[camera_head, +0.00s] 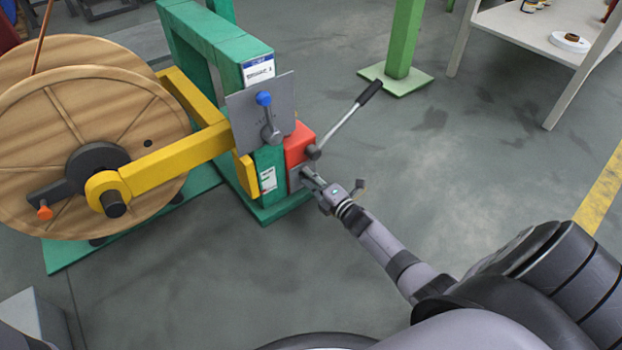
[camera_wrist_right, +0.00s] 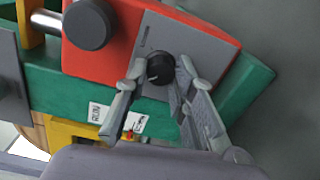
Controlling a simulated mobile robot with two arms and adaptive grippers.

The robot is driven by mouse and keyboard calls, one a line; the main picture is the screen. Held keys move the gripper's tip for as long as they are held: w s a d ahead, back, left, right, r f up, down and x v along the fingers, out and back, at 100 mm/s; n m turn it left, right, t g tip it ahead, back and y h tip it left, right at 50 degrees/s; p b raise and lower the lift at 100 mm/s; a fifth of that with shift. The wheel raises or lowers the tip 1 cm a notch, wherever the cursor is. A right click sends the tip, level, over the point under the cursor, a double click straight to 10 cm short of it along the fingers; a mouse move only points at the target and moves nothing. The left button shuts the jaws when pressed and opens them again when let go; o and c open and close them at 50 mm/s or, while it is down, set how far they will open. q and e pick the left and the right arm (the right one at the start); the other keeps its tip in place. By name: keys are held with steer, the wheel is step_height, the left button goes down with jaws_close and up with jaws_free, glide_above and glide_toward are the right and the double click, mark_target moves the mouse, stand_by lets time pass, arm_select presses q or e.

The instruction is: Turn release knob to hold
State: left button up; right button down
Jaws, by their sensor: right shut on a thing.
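The release knob (camera_wrist_right: 160,68) is a small black round knob on a grey plate (camera_wrist_right: 205,55) on the side of the red block (camera_head: 299,143). In the right wrist view it sits between the fingertips of my right gripper (camera_wrist_right: 157,75), which is shut on it. In the head view the right gripper (camera_head: 312,180) reaches the grey plate from the lower right, and its fingers hide the knob. The knob's exact setting cannot be read. My left gripper is not in view.
A lever with a black grip (camera_head: 369,92) sticks out up and right from the red block. A blue-topped lever (camera_head: 264,99) stands on a grey panel. A large wooden reel (camera_head: 70,125) with a yellow arm (camera_head: 175,155) is at left.

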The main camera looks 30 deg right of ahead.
steer(key=shift+a+f+n, duration=0.1)
steer(key=shift+n, duration=0.4)
steer(key=c, duration=1.3)
jaws_free()
steer(key=shift+c, duration=0.2)
steer(key=s+d, duration=0.1)
steer(key=s, duration=1.1)
steer(key=shift+r, duration=0.3)
steer(key=shift+r, duration=0.1)
